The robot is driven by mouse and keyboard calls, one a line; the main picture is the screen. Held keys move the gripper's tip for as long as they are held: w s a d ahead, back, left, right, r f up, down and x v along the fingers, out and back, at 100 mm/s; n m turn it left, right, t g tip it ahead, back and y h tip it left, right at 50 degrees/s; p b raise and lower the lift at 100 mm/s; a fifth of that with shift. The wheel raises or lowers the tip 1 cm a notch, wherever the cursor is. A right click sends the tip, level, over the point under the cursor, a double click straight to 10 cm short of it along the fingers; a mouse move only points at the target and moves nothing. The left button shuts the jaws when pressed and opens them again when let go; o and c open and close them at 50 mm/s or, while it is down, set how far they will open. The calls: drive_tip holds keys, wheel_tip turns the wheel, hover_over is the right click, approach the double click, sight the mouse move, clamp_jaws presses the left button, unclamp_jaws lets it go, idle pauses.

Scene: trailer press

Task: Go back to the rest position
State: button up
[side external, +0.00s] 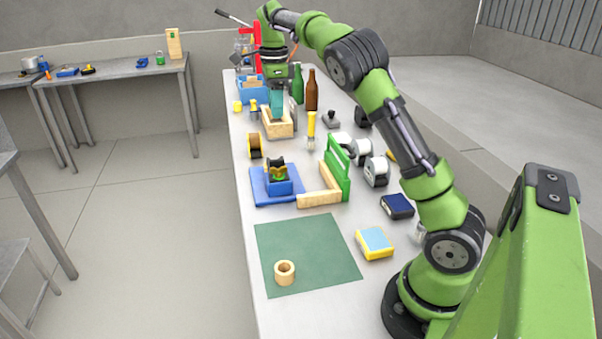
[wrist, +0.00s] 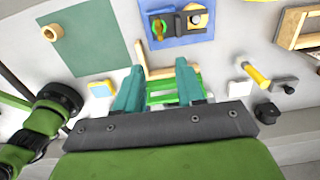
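In the side view the green frame (side external: 338,168) stands upright beside the wooden piece (side external: 320,198). Left of them a blue plate (side external: 262,195) bears a blue, black and yellow fixture (side external: 280,178).
A green mat (side external: 325,250) at the near end bears a wooden ring (side external: 285,272). A yellow-and-blue sponge (side external: 375,243) lies right of it.

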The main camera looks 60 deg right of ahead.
drive_tip(key=s+a+n+t+y, duration=0.2)
drive_tip(key=s+a+n+t, duration=0.5)
drive_tip(key=s+a+n, duration=1.4)
drive_tip(key=shift+s+a+f+n, duration=0.25)
drive_tip(key=shift+s+n, duration=0.7)
drive_tip(key=shift+n, duration=0.15)
